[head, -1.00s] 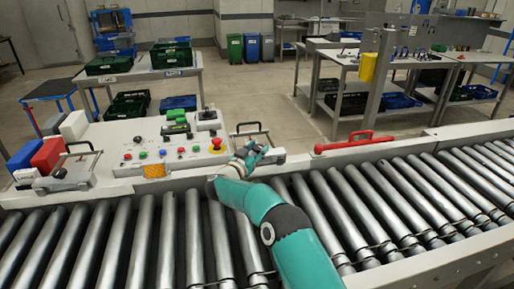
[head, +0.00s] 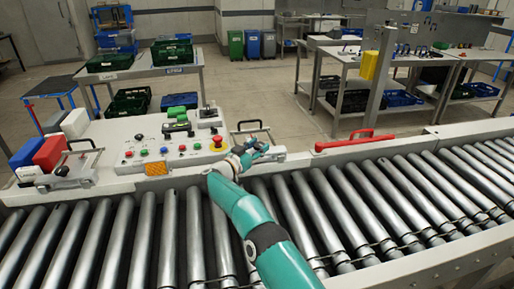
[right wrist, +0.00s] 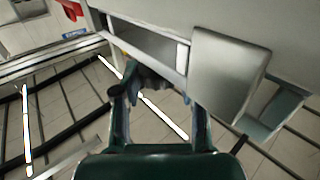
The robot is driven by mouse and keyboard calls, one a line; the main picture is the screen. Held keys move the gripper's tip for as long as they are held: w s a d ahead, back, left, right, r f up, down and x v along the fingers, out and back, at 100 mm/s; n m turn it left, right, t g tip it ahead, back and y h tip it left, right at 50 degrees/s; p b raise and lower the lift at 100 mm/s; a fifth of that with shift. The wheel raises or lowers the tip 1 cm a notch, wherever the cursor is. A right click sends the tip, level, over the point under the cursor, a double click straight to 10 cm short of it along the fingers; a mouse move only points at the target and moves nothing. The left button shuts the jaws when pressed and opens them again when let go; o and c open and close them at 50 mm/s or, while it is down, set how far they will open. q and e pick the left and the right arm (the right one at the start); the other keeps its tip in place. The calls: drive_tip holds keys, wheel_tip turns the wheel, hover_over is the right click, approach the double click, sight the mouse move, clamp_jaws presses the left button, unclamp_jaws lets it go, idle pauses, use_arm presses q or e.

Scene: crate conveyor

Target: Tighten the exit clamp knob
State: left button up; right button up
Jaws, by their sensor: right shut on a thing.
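The exit clamp, with a thin dark handle (head: 249,124) and a pale block (head: 278,154), stands on the conveyor's far rail right of the control panel. My right gripper (head: 257,151) is at this clamp and hides much of it. In the right wrist view the gripper (right wrist: 153,88) has its two fingers on either side of a dark knob (right wrist: 152,79), which is mostly in shadow. It is shut on that knob. Beside it are the clamp's grey metal parts (right wrist: 225,70). My left gripper is not in view.
The control panel (head: 128,158) with buttons and a red stop button (head: 217,143) lies left of the clamp. A second clamp (head: 70,172) is at its far left. A red handle (head: 345,142) lies along the rail to the right. The rollers (head: 400,200) carry nothing.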

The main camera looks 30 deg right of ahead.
drive_tip(key=shift+r, duration=0.25)
drive_tip(key=o, duration=1.2)
drive_tip(key=shift+f, duration=0.15)
drive_tip(key=shift+c, duration=0.2)
drive_tip(key=v, duration=1.2)
